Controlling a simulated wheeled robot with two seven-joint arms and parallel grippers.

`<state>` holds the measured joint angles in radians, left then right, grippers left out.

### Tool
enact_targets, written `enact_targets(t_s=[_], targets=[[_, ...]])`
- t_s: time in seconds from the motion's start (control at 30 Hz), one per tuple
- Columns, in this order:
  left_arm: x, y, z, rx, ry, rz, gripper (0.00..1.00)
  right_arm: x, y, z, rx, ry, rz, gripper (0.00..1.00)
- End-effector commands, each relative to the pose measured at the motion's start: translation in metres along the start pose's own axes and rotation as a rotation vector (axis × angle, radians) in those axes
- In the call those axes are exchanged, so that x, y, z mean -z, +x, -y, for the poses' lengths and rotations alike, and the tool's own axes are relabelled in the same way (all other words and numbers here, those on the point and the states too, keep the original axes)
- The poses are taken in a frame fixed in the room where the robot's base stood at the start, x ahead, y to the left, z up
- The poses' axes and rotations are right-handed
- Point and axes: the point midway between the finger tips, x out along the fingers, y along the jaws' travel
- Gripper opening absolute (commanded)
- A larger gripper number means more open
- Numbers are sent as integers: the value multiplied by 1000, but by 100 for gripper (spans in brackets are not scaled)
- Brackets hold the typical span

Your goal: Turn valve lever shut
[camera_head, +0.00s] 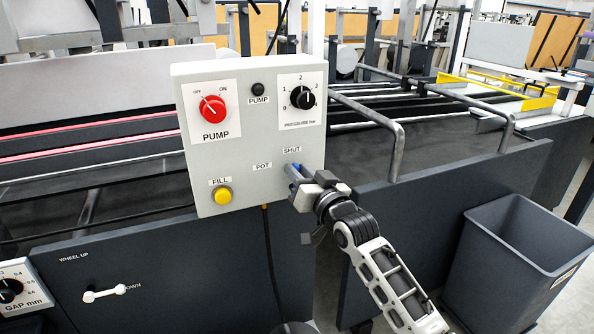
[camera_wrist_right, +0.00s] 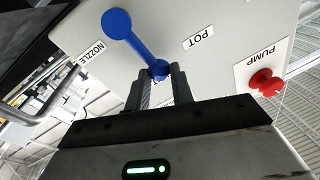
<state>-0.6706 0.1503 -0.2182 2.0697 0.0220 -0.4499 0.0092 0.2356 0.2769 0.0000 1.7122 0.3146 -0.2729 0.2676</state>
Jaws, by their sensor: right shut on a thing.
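The blue valve lever (camera_wrist_right: 136,44) is on the front of the grey control box (camera_wrist_right: 225,18), and its wide round end shows at the top of the right wrist view. My right gripper (camera_wrist_right: 158,88) has its fingers around the lever's narrow end and is shut on it. In the head view my right gripper (camera_head: 300,181) is at the box's lower right, just below the SHUT label (camera_head: 291,150). Only a small blue bit of the lever (camera_head: 296,167) shows there; my gripper hides the rest. The POT label (camera_head: 263,166) is to its left. My left gripper is out of view.
The box also has a red pump knob (camera_head: 212,108), a black pressure knob (camera_head: 302,97) and a yellow fill button (camera_head: 222,195). A bent metal rail (camera_head: 397,150) stands to the right. A grey bin (camera_head: 515,262) stands at the lower right.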

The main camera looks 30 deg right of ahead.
Motion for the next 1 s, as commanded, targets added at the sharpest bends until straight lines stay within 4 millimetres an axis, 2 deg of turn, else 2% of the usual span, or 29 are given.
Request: enact_targets(t_s=[0.3, 0.77, 0.8, 0.83, 0.87, 1.0], targets=[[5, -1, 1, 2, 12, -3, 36, 2, -1, -6, -6, 102, -14, 0], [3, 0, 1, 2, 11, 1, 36, 2, -1, -7, -7, 113, -16, 0], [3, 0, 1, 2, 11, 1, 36, 2, -1, -7, -7, 112, -16, 31], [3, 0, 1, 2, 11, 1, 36, 2, -1, -7, -6, 112, -15, 40], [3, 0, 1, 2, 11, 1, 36, 2, -1, -7, -7, 112, -15, 45], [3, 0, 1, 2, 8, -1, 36, 2, -1, -7, -7, 112, -16, 45]])
